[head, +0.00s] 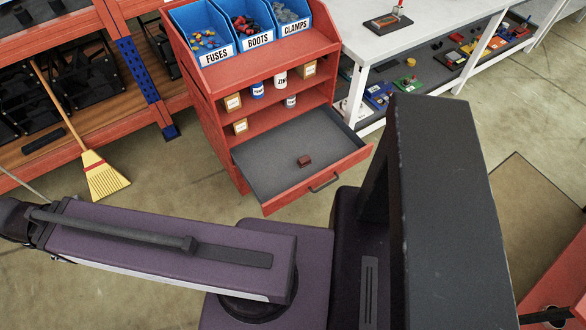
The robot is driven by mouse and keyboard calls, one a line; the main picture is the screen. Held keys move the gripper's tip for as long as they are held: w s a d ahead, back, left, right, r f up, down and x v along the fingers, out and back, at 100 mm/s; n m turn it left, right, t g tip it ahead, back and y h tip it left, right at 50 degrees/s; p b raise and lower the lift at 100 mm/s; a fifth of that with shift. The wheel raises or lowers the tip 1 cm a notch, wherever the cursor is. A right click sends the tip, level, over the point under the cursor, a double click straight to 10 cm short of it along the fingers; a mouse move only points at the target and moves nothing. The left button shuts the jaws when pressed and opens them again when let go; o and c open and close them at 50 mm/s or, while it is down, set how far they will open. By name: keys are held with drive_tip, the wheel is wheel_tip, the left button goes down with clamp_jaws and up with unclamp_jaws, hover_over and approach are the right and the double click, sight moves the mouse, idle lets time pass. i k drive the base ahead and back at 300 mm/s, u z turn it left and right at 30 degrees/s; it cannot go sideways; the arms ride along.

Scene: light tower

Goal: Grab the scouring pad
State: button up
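A small dark reddish-brown block, which looks like the scouring pad (305,161), lies on the grey floor of a pulled-out drawer (265,170). It sits right of the drawer's middle, toward the front, and nothing covers it. The drawer is the bottom one of a red cabinet (217,120) and has a dark handle (324,182) on its front. My arm's purple links fill the lower left of the head view, apart from the drawer in the picture. My gripper is not visible, so its fingers cannot be seen.
Blue bins (205,38) marked fuses, boots and clamps top the cabinet; small boxes and jars stand on its shelves. A broom (103,178) leans at left. A white table (430,32) stands at right. Concrete floor is clear left of the drawer.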

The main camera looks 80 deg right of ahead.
sight(305, 160)
drive_tip(key=z, duration=0.1)
drive_tip(key=i, duration=1.35)
drive_tip(key=z, duration=1.5)
